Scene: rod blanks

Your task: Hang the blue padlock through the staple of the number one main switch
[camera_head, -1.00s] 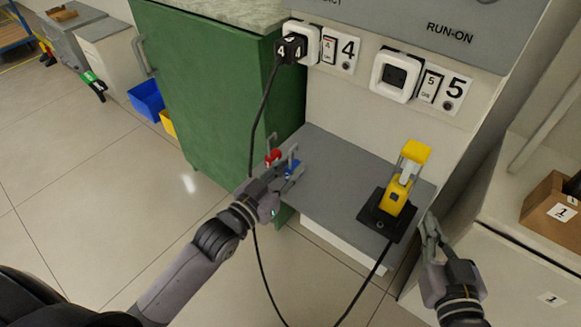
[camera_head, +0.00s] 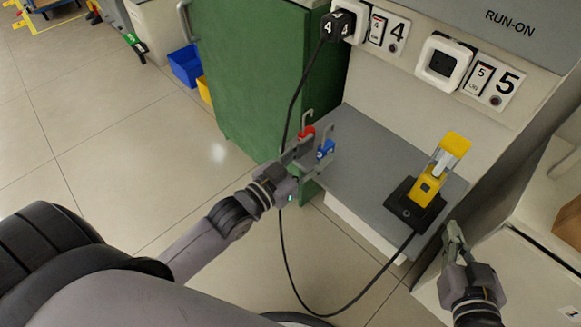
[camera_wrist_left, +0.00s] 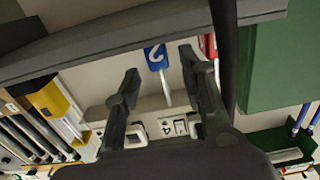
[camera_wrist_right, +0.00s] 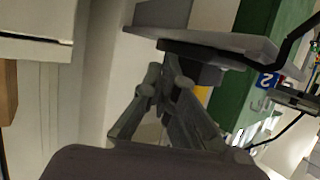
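The blue padlock (camera_head: 326,149) is at the left edge of the grey shelf (camera_head: 370,165), with its grey shackle upward. In the left wrist view the blue padlock (camera_wrist_left: 155,56) bears a 2 and lies between and beyond the spread fingertips. My left gripper (camera_head: 300,155) is open beside it, apparently not holding it. The blue padlock also shows in the right wrist view (camera_wrist_right: 268,82). My right gripper (camera_head: 454,238) looks shut and empty at the shelf's right front corner; its fingertips (camera_wrist_right: 162,82) nearly meet. No number one main switch is identifiable.
A red padlock (camera_head: 306,132) is close behind the blue one. A yellow device on a black base (camera_head: 415,206) stands on the shelf, with a black cable running down. Sockets 4 (camera_head: 341,24) and 5 (camera_head: 443,62) are above. A green cabinet (camera_head: 255,85) stands left.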

